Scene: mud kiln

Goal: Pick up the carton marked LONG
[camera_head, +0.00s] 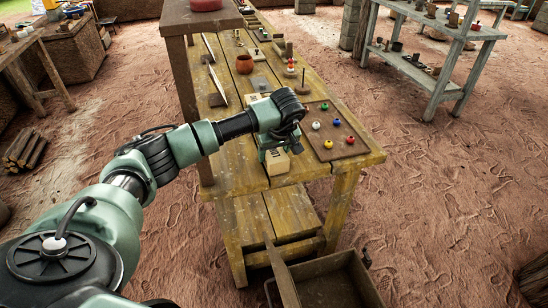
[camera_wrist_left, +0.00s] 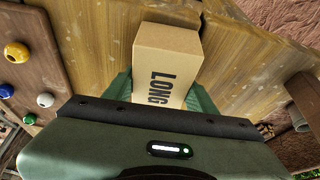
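The tan carton marked LONG (camera_wrist_left: 168,60) lies between the two green fingers of my left gripper in the left wrist view, its black lettering facing the camera. In the head view a small part of the carton (camera_head: 276,164) shows below my left gripper (camera_head: 276,145), at the near part of the wooden table (camera_head: 238,165). The fingers are close along both sides of the carton. I cannot tell whether they press on it or whether it is off the table. My right gripper is not in view.
A brown board (camera_head: 335,143) with several coloured balls lies just right of the gripper. An orange pot (camera_head: 244,64) stands farther back. A raised wooden shelf (camera_head: 199,20) stands at the table's left. An open crate (camera_head: 335,285) is on the ground in front.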

